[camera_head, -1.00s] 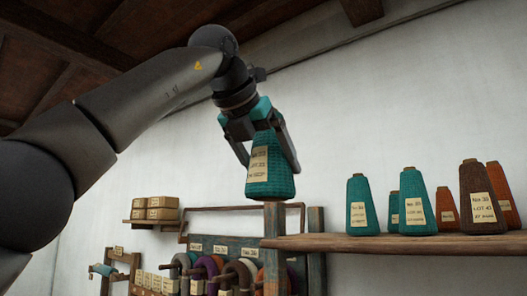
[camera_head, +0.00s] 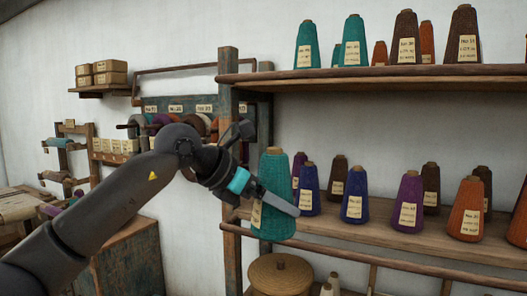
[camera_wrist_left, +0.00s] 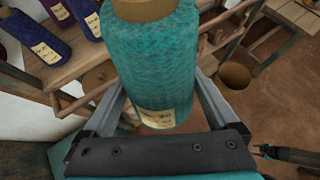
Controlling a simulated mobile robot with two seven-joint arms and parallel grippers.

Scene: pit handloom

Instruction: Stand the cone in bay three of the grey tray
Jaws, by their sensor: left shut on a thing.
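A teal yarn cone (camera_head: 276,190) with a paper label is held in my left gripper (camera_head: 277,203). The cone is nearly upright, its narrow brown tip up, in front of the lower shelf's left end. In the left wrist view the teal cone (camera_wrist_left: 160,65) fills the middle, between the two fingers of my left gripper (camera_wrist_left: 158,90). The grey tray does not show in either view.
The lower shelf (camera_head: 400,238) carries several purple, brown and orange cones. The upper shelf (camera_head: 400,72) carries teal, brown and orange cones. A shelf post (camera_head: 229,150) stands just left of the gripper. A round lidded basket (camera_head: 281,272) stands below the held cone.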

